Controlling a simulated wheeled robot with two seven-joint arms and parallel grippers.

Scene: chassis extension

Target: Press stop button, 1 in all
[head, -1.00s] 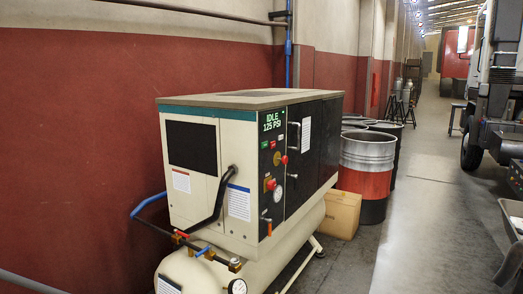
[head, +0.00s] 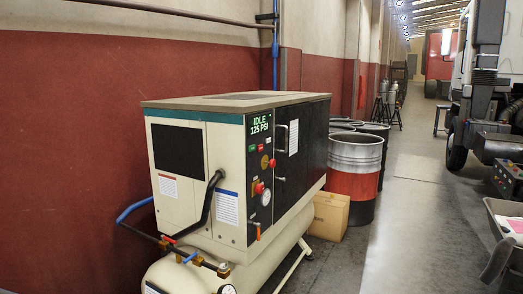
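A cream air compressor (head: 226,203) stands against the left wall, its dark control panel on the side facing right. Its display (head: 261,125) reads "IDLE 125 PSI" in green. Higher up are a small green button (head: 253,149) and small red marks, too small to read. I cannot read which control is labelled stop. Neither gripper shows in the head view.
A cardboard box (head: 328,215) and several drums (head: 355,165) stand right of the compressor. A blue-ended hose and valves (head: 190,258) stick out at its front left. The grey floor (head: 400,220) is open to the right, up to a truck (head: 490,110) and a grey tray (head: 500,212).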

